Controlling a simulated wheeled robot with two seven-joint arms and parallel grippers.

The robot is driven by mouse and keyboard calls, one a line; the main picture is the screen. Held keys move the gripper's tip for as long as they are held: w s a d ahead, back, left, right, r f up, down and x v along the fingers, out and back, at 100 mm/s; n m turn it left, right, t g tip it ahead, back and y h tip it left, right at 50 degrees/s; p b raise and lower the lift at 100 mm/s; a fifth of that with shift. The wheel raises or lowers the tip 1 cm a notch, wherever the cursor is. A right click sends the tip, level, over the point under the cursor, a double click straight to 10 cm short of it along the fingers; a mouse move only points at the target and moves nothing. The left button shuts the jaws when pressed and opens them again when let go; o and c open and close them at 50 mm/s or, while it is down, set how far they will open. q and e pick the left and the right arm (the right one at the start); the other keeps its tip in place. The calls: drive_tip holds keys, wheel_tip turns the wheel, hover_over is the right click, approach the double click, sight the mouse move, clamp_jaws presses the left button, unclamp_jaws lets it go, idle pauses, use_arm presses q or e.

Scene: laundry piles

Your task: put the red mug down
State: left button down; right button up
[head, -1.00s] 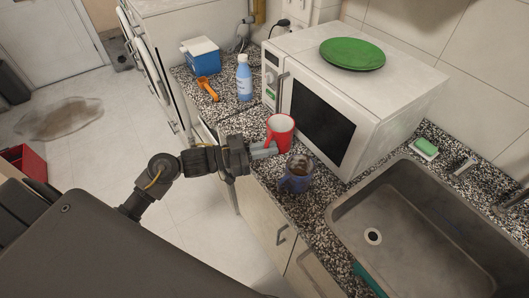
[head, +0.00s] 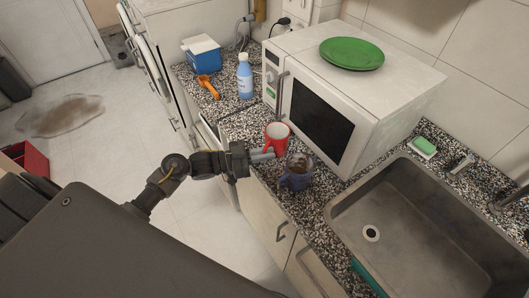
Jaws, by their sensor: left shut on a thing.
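The red mug (head: 276,137) is at the counter's front edge, in front of the microwave. It looks upright and its inside is pale. My left gripper (head: 262,155) reaches in from the left and is shut on the mug's near side. The fingers hide part of the mug. The mug's base looks at or very near the speckled counter (head: 236,122); I cannot tell whether it touches. My right gripper is not in view.
A blue mug (head: 296,177) with dark contents stands close to the red mug. The microwave (head: 316,120) bears a green plate (head: 351,54). A blue bottle (head: 245,79), orange scoop (head: 207,88) and blue-white box (head: 202,55) stand farther back. The sink (head: 408,232) is at right.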

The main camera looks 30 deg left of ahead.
use_arm(q)
drive_tip(key=shift+f, duration=0.15)
drive_tip(key=c, duration=1.5)
unclamp_jaws()
drive_tip(key=shift+s+a, duration=0.15)
drive_tip(key=shift+a, duration=0.05)
drive_tip(key=b+v, duration=0.3)
drive_tip(key=v, duration=0.8)
drive_tip(key=shift+s+a, duration=0.2)
